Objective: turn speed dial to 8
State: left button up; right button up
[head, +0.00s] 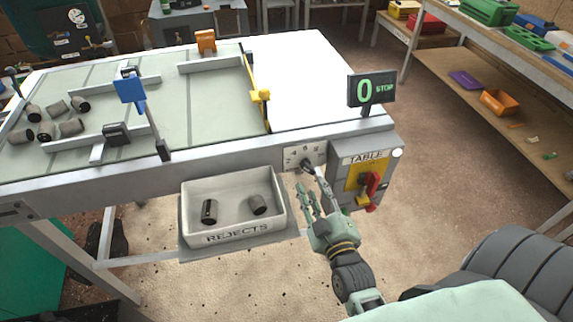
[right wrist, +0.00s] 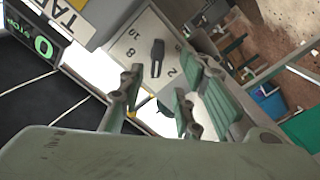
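The speed dial is a dark knob (head: 307,162) on a pale numbered plate (head: 292,157) set in the table's front face. In the right wrist view the knob (right wrist: 157,57) stands on the plate with printed numbers such as 2, 8 and 10 around it. Which number it points to is unclear. My right gripper (head: 312,182) is just in front of the dial. In the right wrist view its fingers (right wrist: 157,92) are spread apart, with nothing between them. The display (head: 371,90) reads 0 STOP. My left gripper is not in view.
The grey TABLE control box (head: 340,172) with a red switch (head: 373,183) is right of the dial. A white REJECTS bin (head: 232,178) holding two plugs hangs to its left. Several plugs lie at the left of the tabletop. Shelving stands at the right.

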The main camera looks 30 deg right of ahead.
aim_at(309, 171)
jog(key=p+x, duration=0.1)
jog(key=x, duration=0.6)
jog(key=shift+w+d+r, duration=0.1)
jog(key=shift+w+d, duration=0.15)
jog(key=shift+w, duration=0.05)
jog(key=shift+c, duration=0.2)
grip_shut()
